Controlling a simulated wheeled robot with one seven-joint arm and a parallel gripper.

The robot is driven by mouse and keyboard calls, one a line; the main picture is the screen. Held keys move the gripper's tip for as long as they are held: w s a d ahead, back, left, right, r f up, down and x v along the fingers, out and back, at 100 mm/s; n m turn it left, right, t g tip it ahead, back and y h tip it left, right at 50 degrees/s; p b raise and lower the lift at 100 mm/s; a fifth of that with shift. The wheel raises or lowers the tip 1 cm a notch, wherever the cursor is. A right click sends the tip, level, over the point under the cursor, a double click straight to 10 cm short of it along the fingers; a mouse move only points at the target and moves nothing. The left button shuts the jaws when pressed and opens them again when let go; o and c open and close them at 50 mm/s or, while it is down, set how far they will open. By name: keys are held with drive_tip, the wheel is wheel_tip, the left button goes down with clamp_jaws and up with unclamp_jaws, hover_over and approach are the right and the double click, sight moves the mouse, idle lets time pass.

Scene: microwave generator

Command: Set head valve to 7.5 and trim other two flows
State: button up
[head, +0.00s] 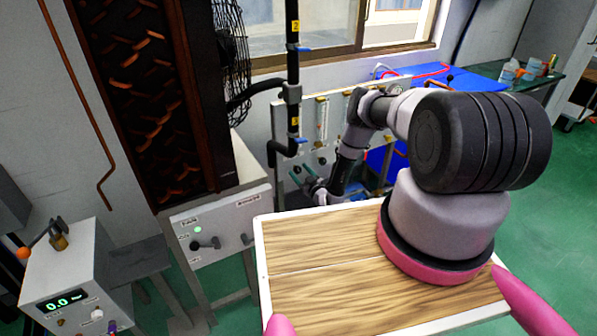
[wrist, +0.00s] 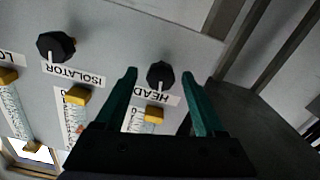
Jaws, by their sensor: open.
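The head valve (wrist: 160,74) is a black knob with a white mark, above the upside-down HEAD label, in the wrist view. My gripper (wrist: 161,73) is open, its two green fingers on either side of this knob in the picture; I cannot tell whether they touch it. The isolator valve (wrist: 55,45) is a similar black knob to the left. A third label, cut off, reads "LO" at the left edge; its knob is out of view. In the head view my gripper (head: 303,174) is at the flow panel (head: 283,125), low on its left side.
Flow tubes with yellow fittings (wrist: 153,114) stand beside the knobs. A black pipe (head: 292,100) with blue-handled valves runs down near the panel's left. A cabinet (head: 222,240) with a lever and a box with a 0.0 display (head: 65,301) stand at left.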

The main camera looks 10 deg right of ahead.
drive_tip(key=shift+w+a, duration=0.25)
drive_tip(key=shift+w, duration=0.35)
clamp_jaws()
drive_tip(key=n, duration=0.5)
drive_tip(key=shift+n, duration=0.3)
unclamp_jaws()
drive_tip(key=v, duration=1.1)
